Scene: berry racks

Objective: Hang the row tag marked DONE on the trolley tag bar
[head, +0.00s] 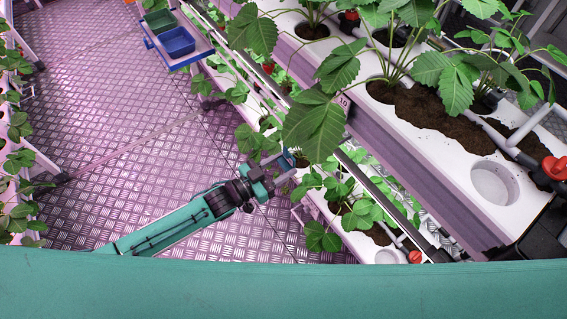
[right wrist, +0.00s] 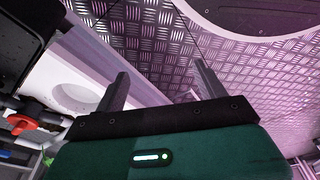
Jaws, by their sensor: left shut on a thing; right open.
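My left gripper (head: 284,172) reaches in from the left, low beside the planted rack. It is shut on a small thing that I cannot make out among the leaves. My right gripper (right wrist: 161,84) is open and empty in the right wrist view, its two dark fingers apart over the floor.
White planting gutters (head: 390,150) with strawberry plants run diagonally along the right. Leaves overhang near my left gripper. An empty round pot hole (head: 494,184) and a red valve (head: 554,168) are at the right. The metal floor (head: 130,130) between the racks is clear.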

